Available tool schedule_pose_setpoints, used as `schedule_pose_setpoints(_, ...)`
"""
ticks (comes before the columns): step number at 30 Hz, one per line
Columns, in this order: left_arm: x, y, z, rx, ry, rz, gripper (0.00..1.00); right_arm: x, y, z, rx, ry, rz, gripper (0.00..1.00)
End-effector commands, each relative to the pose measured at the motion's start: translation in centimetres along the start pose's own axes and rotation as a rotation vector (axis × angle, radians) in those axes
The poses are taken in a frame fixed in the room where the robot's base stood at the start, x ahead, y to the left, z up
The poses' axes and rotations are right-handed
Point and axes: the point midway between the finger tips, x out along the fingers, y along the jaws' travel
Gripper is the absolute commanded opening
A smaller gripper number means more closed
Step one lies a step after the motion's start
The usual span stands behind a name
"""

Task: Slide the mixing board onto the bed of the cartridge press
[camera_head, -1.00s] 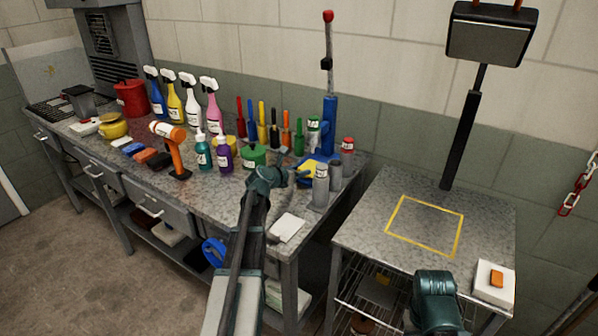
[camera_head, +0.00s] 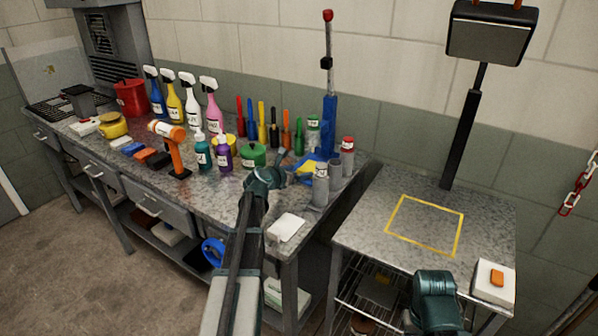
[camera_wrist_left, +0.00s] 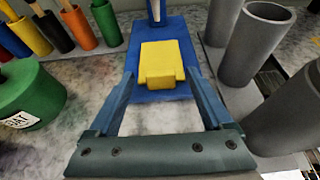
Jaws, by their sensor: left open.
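The cartridge press (camera_head: 330,115) is a tall blue stand with a red-knobbed rod, at the back right of the long bench. A yellow slab (camera_wrist_left: 163,63) lies on a flat blue plate (camera_wrist_left: 176,96) at the foot of its column; it looks like the mixing board, but I cannot tell for sure. The slab also shows in the head view (camera_head: 307,168), partly hidden. My left gripper (camera_wrist_left: 160,58) is open, low over the bench, its fingers either side of the slab. Contact cannot be told. My right gripper's fingers are not seen.
Grey cylinders (camera_head: 320,186) stand close to the right of the press. A green tub (camera_head: 252,156) is to the left. A white block (camera_head: 286,227) lies near the bench's front edge. The right table (camera_head: 365,215) is mostly bare, with a yellow outlined square.

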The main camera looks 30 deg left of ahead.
Motion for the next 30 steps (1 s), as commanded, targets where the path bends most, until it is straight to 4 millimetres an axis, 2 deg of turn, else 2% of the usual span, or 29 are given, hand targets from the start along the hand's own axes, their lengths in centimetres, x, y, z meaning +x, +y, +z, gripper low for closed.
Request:
schedule_pose_setpoints(9,-7.2,-0.2,0.3,-0.002,0.0,0.002,0.84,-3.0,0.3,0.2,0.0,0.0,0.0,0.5)
schedule_pose_setpoints(15,-10.7,-0.2,0.2,-0.001,0.0,0.001,0.84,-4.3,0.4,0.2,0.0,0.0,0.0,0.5)
schedule_pose_setpoints(21,-12.6,-0.1,0.1,0.0,0.0,0.001,0.84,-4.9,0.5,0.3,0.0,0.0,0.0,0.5)
schedule_pose_setpoints(30,-13.0,0.0,0.0,0.0,0.0,-0.001,0.84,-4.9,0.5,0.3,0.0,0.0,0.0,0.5)
